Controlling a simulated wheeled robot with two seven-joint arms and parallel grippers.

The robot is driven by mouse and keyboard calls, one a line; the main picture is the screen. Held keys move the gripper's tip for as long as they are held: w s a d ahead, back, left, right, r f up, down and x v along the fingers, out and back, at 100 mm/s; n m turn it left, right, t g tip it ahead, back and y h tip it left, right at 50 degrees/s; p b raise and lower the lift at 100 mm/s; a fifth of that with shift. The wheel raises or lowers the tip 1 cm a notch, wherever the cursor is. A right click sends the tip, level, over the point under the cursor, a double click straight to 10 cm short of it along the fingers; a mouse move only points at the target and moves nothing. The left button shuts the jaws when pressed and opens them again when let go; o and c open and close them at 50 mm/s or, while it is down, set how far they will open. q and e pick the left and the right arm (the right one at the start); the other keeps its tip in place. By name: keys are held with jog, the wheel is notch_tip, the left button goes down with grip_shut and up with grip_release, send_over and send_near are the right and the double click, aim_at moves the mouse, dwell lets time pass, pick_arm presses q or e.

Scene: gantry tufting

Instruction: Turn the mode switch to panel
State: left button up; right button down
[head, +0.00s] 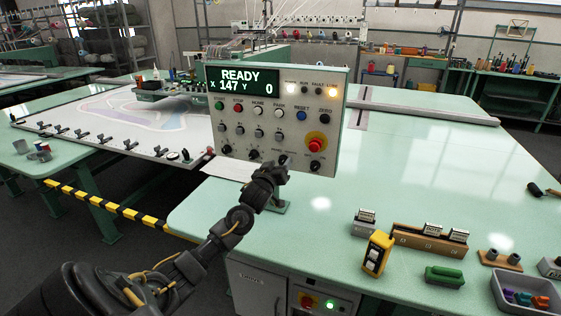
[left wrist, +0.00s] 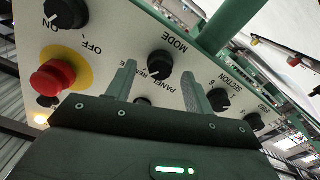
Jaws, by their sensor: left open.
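The mode switch is a black round knob, seen in the left wrist view (left wrist: 160,63) next to the printed word MODE, with partly covered PANEL and REMOTE lettering beside it. My left gripper (head: 281,164) is open in front of the lower part of the control panel (head: 235,165). In the left wrist view its two fingers stand on either side of the mode knob, apart from each other; I cannot tell whether they touch it. In the head view the gripper mostly hides the knob. My right gripper is not in view.
A red emergency stop (head: 317,146) and an ON/OFF knob (left wrist: 66,14) sit near the mode knob; a section knob (left wrist: 218,99) is on its other side. The display (head: 242,82) reads READY. A yellow pendant (head: 377,253) and small parts stand on the green table (head: 330,215).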

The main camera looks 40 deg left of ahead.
pick_arm(q)
jog(key=shift+w+a, duration=0.25)
jog(key=shift+w, duration=0.4)
jog(key=c, duration=0.9)
jog(key=shift+c, duration=0.2)
